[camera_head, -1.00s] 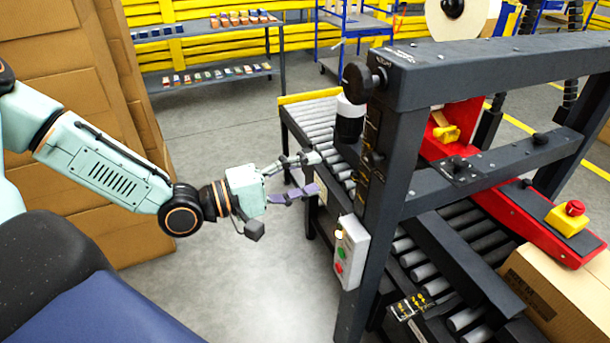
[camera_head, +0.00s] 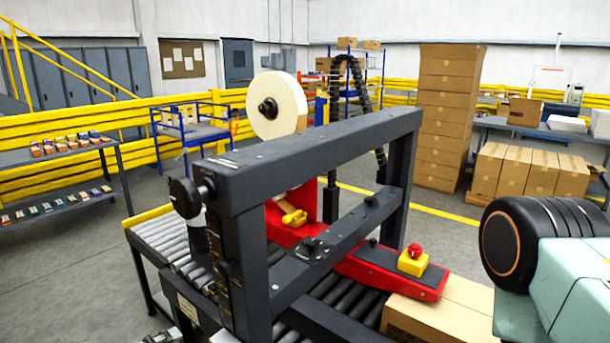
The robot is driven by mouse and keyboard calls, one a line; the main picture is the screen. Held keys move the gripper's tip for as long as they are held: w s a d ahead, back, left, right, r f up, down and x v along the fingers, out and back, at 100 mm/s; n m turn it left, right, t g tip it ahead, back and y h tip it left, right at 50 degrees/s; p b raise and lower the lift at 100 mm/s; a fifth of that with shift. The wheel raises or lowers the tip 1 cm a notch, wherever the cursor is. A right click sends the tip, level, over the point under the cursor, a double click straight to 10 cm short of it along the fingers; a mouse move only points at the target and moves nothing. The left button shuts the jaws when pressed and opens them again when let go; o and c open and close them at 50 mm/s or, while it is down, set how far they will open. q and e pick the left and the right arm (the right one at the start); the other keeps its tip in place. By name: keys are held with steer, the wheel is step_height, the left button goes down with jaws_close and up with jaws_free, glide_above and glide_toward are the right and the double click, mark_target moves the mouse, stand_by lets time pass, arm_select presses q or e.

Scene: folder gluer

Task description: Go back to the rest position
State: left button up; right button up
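Only a small part of my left gripper (camera_head: 163,337) shows at the bottom edge, left of the machine's front post; its fingers are mostly cut off, so I cannot tell whether it is open or shut. My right arm shows at the right edge as a black round joint and mint links; its gripper is out of view. The folder gluer machine (camera_head: 310,160) stands in the middle, with a dark frame, a tape roll (camera_head: 277,104) and a red emergency button on a yellow box (camera_head: 413,260).
A roller conveyor (camera_head: 170,240) runs into the machine at left. A cardboard box (camera_head: 440,312) lies under the red arm at the right. A shelf (camera_head: 60,160) with small packs stands at far left. Stacked boxes (camera_head: 445,115) stand behind. Grey floor is open at left.

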arm_select(q)
steer(key=s+d+f+m+g+y+b, duration=0.1)
steer(key=s+f+m+g+y+b, duration=0.2)
steer(key=s+f, duration=1.1)
steer(key=s+d+f+m+g+y+b, duration=0.1)
steer(key=s+f+m+g+b, duration=0.3)
steer(key=s+f+g+b, duration=0.4)
steer(key=s+f+y+b, duration=0.1)
steer(key=s+f, duration=0.5)
steer(key=f, duration=0.4)
steer(key=shift+d+g+y, duration=0.4)
steer(key=shift+w, duration=0.1)
steer(key=shift+o, duration=0.6)
